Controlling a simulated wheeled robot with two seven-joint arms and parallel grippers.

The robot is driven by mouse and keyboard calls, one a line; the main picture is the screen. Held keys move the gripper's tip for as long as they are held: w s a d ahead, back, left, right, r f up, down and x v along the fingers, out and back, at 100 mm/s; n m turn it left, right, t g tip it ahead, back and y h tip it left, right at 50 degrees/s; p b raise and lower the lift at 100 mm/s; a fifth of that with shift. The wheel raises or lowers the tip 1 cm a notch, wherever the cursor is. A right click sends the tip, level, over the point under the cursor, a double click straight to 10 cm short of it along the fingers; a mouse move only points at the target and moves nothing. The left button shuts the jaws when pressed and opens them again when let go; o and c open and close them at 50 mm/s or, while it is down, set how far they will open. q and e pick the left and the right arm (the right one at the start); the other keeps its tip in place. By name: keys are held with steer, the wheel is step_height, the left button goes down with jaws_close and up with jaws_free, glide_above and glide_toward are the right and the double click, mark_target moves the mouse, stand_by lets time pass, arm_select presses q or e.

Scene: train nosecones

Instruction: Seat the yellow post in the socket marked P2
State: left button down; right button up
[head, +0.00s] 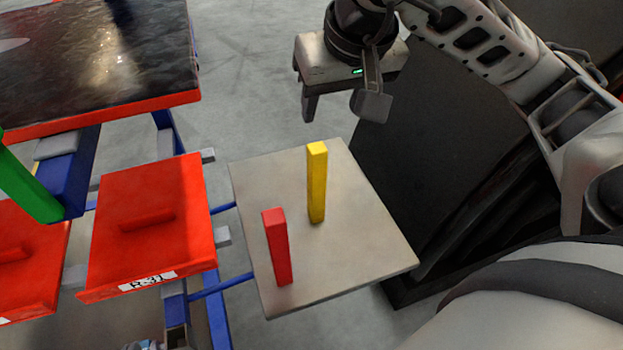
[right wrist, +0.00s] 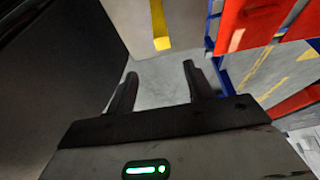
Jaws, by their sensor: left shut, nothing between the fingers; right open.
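The yellow post (head: 317,182) stands upright on a light grey square board (head: 375,240). It also shows at the top of the right wrist view (right wrist: 158,22), ahead of the fingers. My right gripper (head: 337,108) is open and empty, beyond the board's far edge and apart from the post. Its two dark fingers (right wrist: 157,85) have only floor between them in the right wrist view. I cannot make out a P2 mark or its socket in either view. My left gripper cannot be made out in these frames.
A red post (head: 277,247) stands on the same board, near the yellow one. Red panels (head: 185,245) on blue framing lie to the left, one with a printed label. A green bar (head: 28,187) leans farther left. A dark-topped table (head: 100,55) is at upper left.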

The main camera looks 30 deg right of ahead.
mark_target(318, 148)
steer(key=b+x, duration=0.1)
steer(key=x, duration=0.8)
steer(key=shift+f+b, duration=0.35)
steer(key=shift+b, duration=0.05)
steer(key=shift+w+f, duration=0.15)
steer(key=shift+f, duration=0.2)
steer(key=x, duration=0.4)
steer(key=shift+w+a+f+b, duration=0.2)
steer(key=shift+f+b, duration=0.1)
steer(key=shift+f, duration=0.1)
arm_select(q)
steer(key=shift+g, duration=0.4)
steer(key=f, duration=0.4)
steer(key=shift+d, duration=0.4)
steer(key=shift+r, duration=0.2)
arm_select(e)
jaws_close()
